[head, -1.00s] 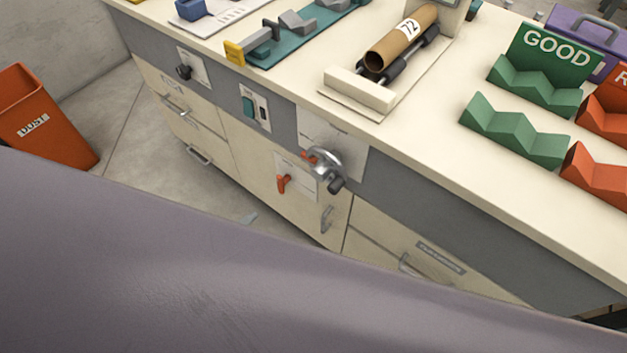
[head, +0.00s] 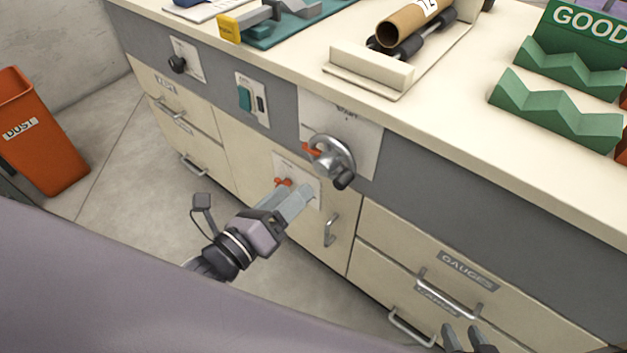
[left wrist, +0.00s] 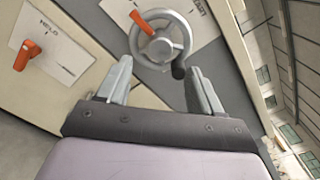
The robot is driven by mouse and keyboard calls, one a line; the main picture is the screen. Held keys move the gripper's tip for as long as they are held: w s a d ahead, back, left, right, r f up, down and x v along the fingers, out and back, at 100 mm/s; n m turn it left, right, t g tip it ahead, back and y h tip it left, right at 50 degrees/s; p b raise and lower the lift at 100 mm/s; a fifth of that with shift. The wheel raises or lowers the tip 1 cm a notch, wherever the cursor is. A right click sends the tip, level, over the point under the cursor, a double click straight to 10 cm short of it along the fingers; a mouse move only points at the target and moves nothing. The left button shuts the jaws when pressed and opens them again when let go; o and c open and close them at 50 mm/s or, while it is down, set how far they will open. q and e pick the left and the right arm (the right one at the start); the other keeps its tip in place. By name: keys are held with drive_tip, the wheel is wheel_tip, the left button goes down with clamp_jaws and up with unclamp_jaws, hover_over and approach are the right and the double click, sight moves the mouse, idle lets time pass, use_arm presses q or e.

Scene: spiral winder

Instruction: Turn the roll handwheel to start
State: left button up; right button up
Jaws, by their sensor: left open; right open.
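The roll handwheel (head: 331,157) is a grey metal wheel with a dark knob at its lower right, on a white plate on the bench front. It also shows in the left wrist view (left wrist: 161,45), with an orange pointer at its upper left. My left gripper (head: 306,194) is in front of the cabinet, below and left of the wheel in the head view. In the left wrist view its two fingers (left wrist: 158,86) are apart and empty, with the wheel beyond them and the knob near the right finger. My right gripper (head: 462,338) shows only its fingertips at the bottom edge, apart.
An orange lever (head: 283,182) sits on a plate below the wheel, partly behind my left gripper. A green switch (head: 245,98) and a black knob (head: 178,64) are further left. Drawer handles (head: 449,294) stick out at lower right. A cardboard tube (head: 413,25) lies on the bench.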

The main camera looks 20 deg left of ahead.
sight(319, 168)
use_arm(q)
drive_tip(key=shift+m, duration=0.3)
drive_tip(key=shift+b+x, duration=0.35)
drive_tip(key=shift+x, duration=3.3)
drive_tip(key=shift+s, duration=0.1)
drive_tip(key=c, duration=1.1)
